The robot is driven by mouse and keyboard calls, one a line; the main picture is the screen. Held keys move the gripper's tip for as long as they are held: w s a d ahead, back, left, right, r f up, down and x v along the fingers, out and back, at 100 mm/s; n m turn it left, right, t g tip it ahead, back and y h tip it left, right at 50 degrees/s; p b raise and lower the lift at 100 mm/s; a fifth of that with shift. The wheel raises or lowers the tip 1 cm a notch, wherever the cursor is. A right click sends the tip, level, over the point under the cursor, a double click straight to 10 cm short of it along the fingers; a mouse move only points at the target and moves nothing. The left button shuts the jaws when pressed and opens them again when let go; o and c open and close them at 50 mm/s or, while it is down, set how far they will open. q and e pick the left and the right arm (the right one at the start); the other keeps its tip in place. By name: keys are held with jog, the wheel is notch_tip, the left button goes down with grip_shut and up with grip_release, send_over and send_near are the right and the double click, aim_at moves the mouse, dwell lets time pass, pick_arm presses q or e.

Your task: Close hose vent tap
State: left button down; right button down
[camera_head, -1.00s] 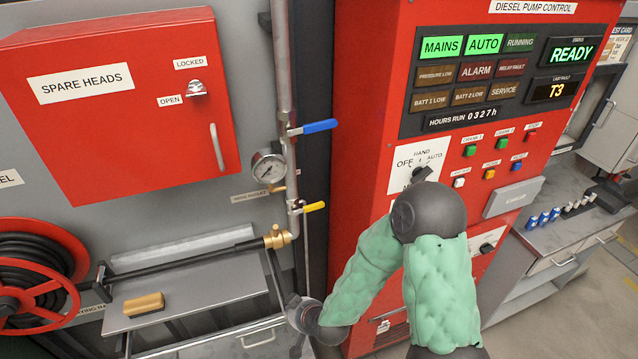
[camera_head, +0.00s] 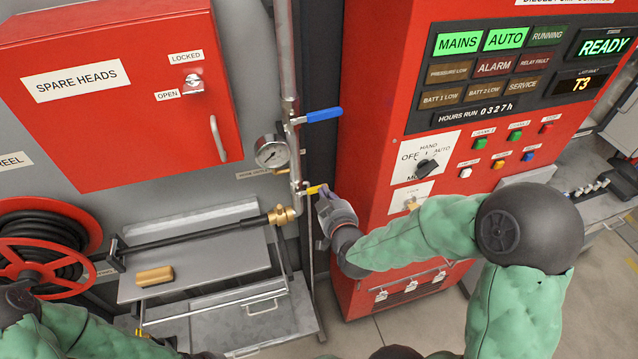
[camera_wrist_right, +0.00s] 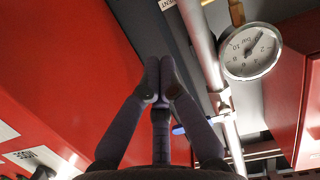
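On the vertical steel pipe a small tap with a yellow lever (camera_head: 313,190) sits just above the brass hose fitting (camera_head: 282,215). The lever points right, across the pipe. No label in view clearly names the hose vent tap. My right gripper (camera_head: 322,200) is just right of and below the lever's tip in the head view, partly overlapping it; I cannot tell whether they touch. In the right wrist view its fingertips (camera_wrist_right: 159,80) are brought together, with nothing visible between them. My left arm shows at the lower left; its gripper is out of view.
A blue lever (camera_head: 322,115) and a pressure gauge (camera_head: 271,151) sit higher on the pipe. The red pump control cabinet (camera_head: 375,240) stands close on the right. A red spare heads box (camera_head: 115,130) and a hose reel (camera_head: 45,265) are left. A shelf (camera_head: 210,265) lies below.

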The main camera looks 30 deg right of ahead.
send_over(319, 186)
jog(key=s+a, duration=0.2)
notch_tip(319, 186, down, 2)
jog(key=f, duration=0.4)
jog(key=shift+d, duration=0.4)
jog(key=shift+d+f+b, duration=0.15)
jog(key=shift+f+b, duration=0.65)
jog(key=shift+b, duration=0.2)
